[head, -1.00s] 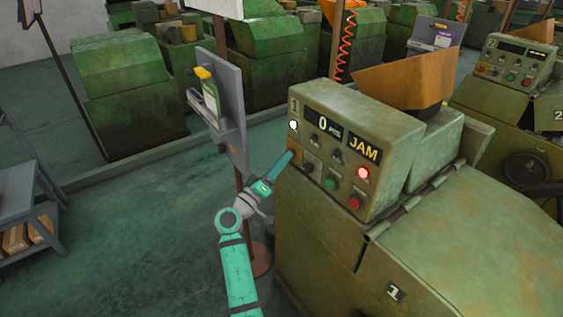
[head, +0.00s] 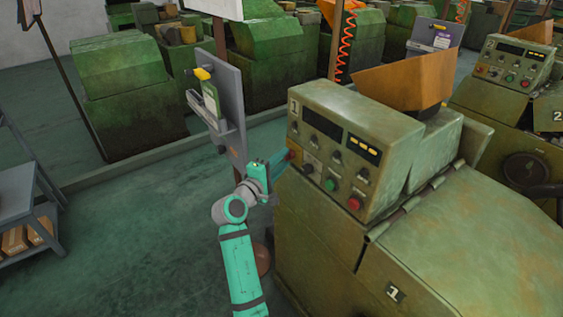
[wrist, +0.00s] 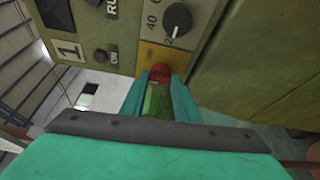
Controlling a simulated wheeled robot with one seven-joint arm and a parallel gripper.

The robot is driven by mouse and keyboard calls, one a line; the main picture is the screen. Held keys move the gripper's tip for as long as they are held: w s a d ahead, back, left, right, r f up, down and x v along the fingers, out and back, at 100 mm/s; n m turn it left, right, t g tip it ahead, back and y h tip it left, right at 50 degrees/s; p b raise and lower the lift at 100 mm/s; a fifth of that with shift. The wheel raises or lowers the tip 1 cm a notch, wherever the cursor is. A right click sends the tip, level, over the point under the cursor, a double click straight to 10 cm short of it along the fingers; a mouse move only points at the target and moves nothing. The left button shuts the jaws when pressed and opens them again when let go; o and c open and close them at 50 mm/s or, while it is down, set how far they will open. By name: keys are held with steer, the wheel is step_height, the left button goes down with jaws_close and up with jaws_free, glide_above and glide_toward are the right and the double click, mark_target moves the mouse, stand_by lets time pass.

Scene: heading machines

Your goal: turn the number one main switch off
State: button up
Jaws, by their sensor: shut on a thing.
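The number one machine's control panel (head: 338,160) faces my arm, and its display (head: 322,123) is dark. My gripper (head: 287,160) is at the panel's left edge. In the wrist view, my gripper (wrist: 163,85) is shut on the red main switch knob (wrist: 160,72), which sits between the fingertips beside a yellow plate (wrist: 154,54). In the head view, only a bit of red shows at the fingertips. The JAM lamp text is no longer lit. The switch's exact position is hidden by the fingers.
A black dial (wrist: 178,18) sits close to the switch. Green (head: 331,184) and red (head: 354,203) buttons are lower on the panel. A grey board on a post (head: 229,100) stands just behind my arm. Machine two (head: 515,70) is at the right.

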steer(key=shift+w+a+r+n+g, duration=0.15)
steer(key=shift+n+g, duration=0.6)
steer(key=shift+n, duration=0.8)
steer(key=shift+r+n+g, duration=0.25)
steer(key=shift+n+g, duration=0.5)
steer(key=shift+n, duration=0.8)
steer(key=o, duration=1)
steer(key=shift+o, duration=0.2)
steer(key=v, duration=1)
steer(key=shift+s+a+r, duration=0.2)
steer(key=shift+s, duration=0.15)
